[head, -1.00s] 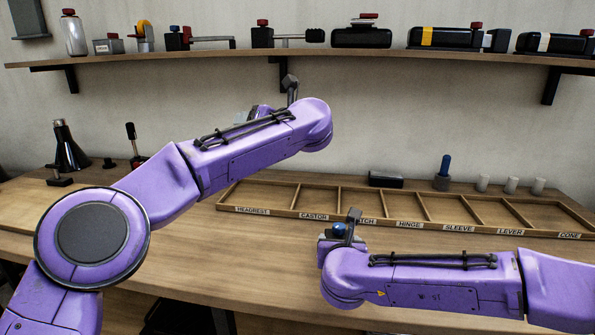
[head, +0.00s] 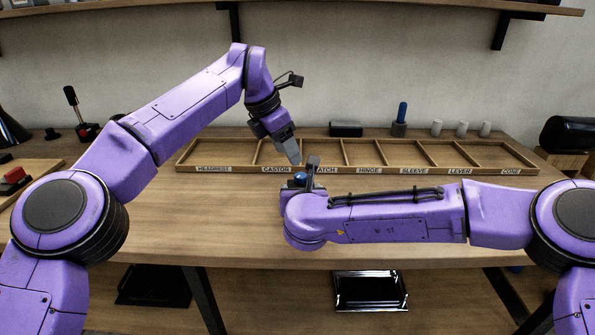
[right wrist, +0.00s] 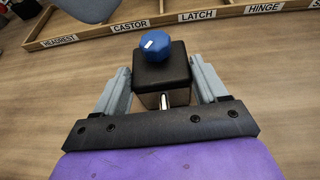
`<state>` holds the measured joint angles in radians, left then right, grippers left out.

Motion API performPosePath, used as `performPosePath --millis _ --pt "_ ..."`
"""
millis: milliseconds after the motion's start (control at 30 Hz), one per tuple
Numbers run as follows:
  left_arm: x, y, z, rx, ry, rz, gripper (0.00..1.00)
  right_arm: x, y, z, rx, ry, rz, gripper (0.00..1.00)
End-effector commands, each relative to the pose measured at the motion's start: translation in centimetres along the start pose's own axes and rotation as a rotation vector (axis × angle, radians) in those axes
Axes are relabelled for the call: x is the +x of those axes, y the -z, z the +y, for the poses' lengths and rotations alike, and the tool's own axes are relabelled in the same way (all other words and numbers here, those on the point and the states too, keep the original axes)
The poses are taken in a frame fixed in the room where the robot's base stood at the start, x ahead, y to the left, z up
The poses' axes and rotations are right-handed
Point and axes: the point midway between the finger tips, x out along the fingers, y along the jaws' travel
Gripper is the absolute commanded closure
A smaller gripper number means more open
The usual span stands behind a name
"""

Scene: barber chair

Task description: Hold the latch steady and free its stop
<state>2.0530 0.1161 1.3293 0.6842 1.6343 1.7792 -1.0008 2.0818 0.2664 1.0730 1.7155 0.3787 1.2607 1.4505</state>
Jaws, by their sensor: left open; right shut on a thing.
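The latch (right wrist: 163,74) is a black block with a metal pin at its near side, seen in the right wrist view. A round blue knob with a white mark, apparently its stop (right wrist: 158,44), sits on top. My right gripper (right wrist: 162,85) is shut on the latch, one finger on each side. In the head view the blue stop (head: 300,177) shows just behind my right wrist, and most of the latch is hidden. My left gripper (head: 292,150) is open and empty, pointing down just above and behind the stop, apart from it as far as I can tell.
A wooden tray (head: 222,170) with labelled compartments, among them CASTOR, LATCH and HINGE, lies behind the grippers. A blue-handled tool (head: 401,115) and several pale cylinders stand behind it. A red-topped block (head: 14,176) is at the left. The front tabletop is clear.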

Motion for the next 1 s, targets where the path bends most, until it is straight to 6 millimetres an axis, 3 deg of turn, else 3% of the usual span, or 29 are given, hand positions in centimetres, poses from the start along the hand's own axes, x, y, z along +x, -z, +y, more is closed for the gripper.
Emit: performPosePath --millis 100,300,433,667,700,867,1000 --pt "3.1 0.0 -0.1 -0.001 0.003 0.002 0.41 0.0 -0.1 0.0 0.000 -0.001 -0.002 0.78" --pt "6.7 0.0 0.0 -0.002 0.001 0.000 0.41 0.0 -0.1 0.0 0.000 0.000 -0.002 0.78" --pt "7.8 0.0 -0.1 -0.003 0.000 0.000 0.41 0.0 -0.1 0.0 0.000 0.000 -0.002 0.78" --pt "7.9 0.0 0.0 -0.003 -0.001 -0.001 0.41 0.0 -0.1 0.0 0.000 0.000 -0.001 0.78" --pt "7.9 0.0 0.0 -0.003 -0.001 -0.001 0.44 0.0 -0.1 0.0 0.000 0.000 -0.001 0.78" --pt "7.9 0.0 0.0 -0.003 -0.001 0.000 0.97 0.0 -0.1 0.0 0.000 0.000 -0.001 0.78" --pt "7.9 0.0 0.0 -0.004 -0.002 0.000 0.98 0.0 -0.1 0.0 0.000 0.000 -0.001 0.78"
